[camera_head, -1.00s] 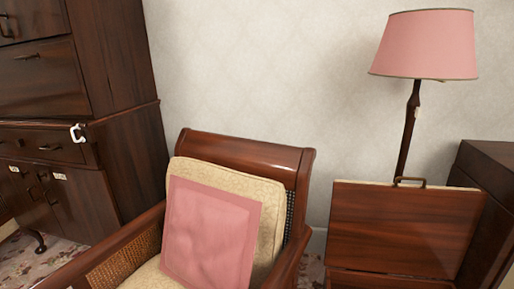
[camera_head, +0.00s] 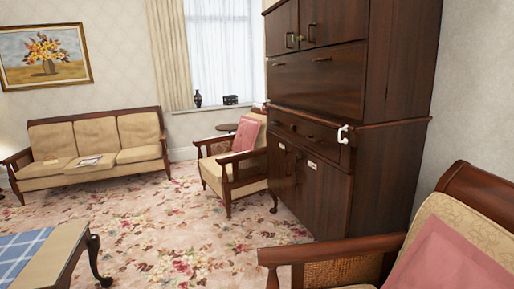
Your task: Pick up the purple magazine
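No clearly purple magazine shows. A flat, pale, magazine-like item (camera_head: 90,160) with some darker print lies on the seat of the beige three-seat sofa (camera_head: 136,156) at the far left. It is too small to tell its colour or whether it is the magazine. Another small pale patch (camera_head: 52,161) shows on the left seat cushion. My gripper is not in view.
A low table (camera_head: 64,257) with a blue checked cloth stands at lower left. A tall dark cabinet (camera_head: 316,205) and a near armchair (camera_head: 335,250) fill the right. A farther armchair (camera_head: 230,180) stands by the window. Floral carpet (camera_head: 165,235) is open between.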

